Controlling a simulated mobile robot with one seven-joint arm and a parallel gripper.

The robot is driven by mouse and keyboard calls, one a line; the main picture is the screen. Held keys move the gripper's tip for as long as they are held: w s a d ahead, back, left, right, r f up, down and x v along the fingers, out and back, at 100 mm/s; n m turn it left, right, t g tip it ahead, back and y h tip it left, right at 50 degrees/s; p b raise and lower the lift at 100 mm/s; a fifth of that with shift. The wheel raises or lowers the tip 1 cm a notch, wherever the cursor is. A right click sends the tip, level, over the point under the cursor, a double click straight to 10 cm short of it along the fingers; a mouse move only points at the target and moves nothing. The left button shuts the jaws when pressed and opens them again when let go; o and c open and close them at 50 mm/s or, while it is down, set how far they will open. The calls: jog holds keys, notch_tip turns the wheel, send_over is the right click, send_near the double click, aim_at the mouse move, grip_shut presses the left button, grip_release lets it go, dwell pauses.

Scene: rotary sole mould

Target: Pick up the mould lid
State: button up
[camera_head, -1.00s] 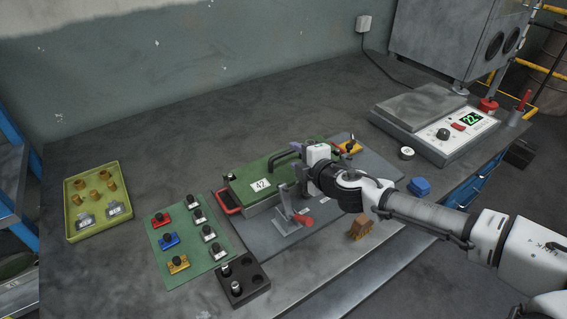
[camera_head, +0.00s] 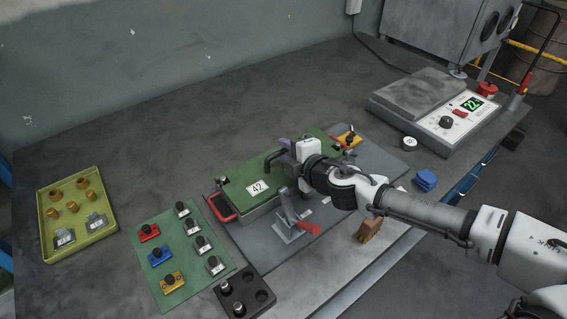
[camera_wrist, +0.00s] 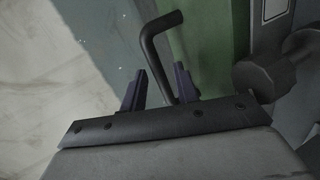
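The mould lid (camera_head: 235,187) is a green plate labelled 42, lying on the mould in the middle of the bench. Its black bar handle (camera_head: 268,163) stands up from it and also shows in the wrist view (camera_wrist: 152,48). My gripper (camera_head: 284,148) is at the handle, above the lid. The handle's far end is partly hidden by my gripper in the head view.
A toggle clamp with a red grip (camera_head: 308,227) stands at the mould's front. A green mat (camera_head: 187,285) with several coloured blocks, a black holder (camera_head: 262,311) and a yellow-green tray (camera_head: 112,230) lie left. A scale (camera_head: 420,93) stands back right.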

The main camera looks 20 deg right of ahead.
grip_shut()
dwell(1.1)
jog(key=shift+w+r, duration=0.1)
